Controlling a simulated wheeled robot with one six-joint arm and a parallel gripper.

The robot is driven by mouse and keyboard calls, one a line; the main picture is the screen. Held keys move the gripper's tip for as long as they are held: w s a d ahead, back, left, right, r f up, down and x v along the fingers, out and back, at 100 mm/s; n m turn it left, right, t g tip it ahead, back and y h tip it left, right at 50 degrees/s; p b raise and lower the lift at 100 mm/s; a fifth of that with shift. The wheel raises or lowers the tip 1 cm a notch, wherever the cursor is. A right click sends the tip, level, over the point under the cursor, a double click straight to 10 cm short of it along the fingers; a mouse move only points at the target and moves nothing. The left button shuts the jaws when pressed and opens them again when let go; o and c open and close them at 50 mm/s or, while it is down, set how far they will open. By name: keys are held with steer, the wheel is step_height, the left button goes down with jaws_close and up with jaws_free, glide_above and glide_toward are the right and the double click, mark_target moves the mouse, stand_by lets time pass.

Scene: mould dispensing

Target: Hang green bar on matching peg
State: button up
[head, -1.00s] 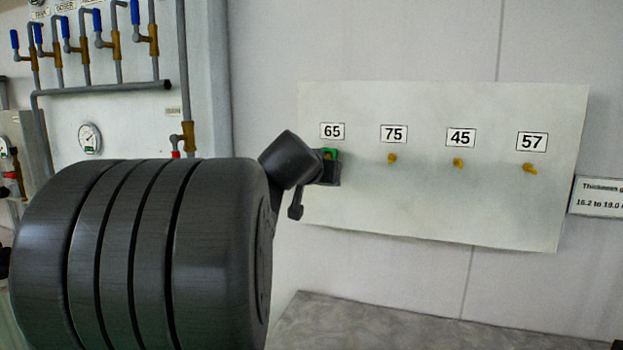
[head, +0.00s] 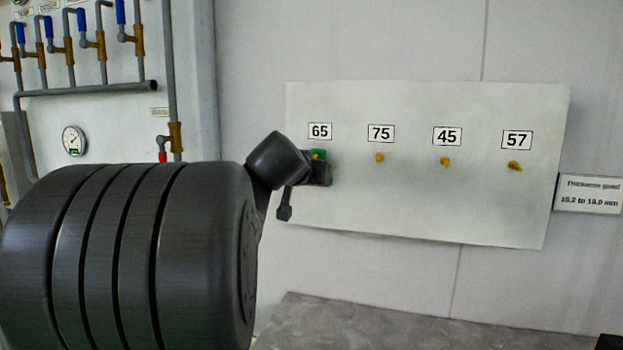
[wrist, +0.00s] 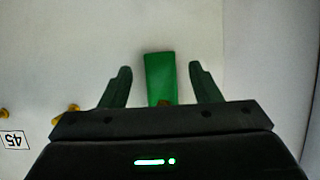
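The green bar (wrist: 161,78) is at the 65 peg on the white board (head: 430,205); its top shows as a small green patch in the head view (head: 318,154), under the 65 label (head: 320,131). My gripper (wrist: 160,75) is open around the bar, with a gap between the bar and each finger. In the upside-down wrist view a yellowish spot, apparently the peg, shows at the bar's near end. In the head view my gripper and wrist hide most of the bar.
The pegs under 75 (head: 379,157), 45 (head: 445,161) and 57 (head: 515,165) are bare. Pipes with blue-handled valves (head: 122,12) and a gauge (head: 73,140) are on the left. A grey surface (head: 380,325) lies below the board.

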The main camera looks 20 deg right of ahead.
steer(key=shift+a+r, duration=0.1)
steer(key=b+v, duration=0.1)
steer(key=v, duration=1.2)
steer(key=shift+s+a+b, duration=0.2)
steer(key=shift+s+b, duration=0.1)
steer(key=shift+w+r, duration=0.1)
steer(key=p+x, duration=0.2)
steer(key=x, duration=1.1)
steer(key=shift+d, duration=0.15)
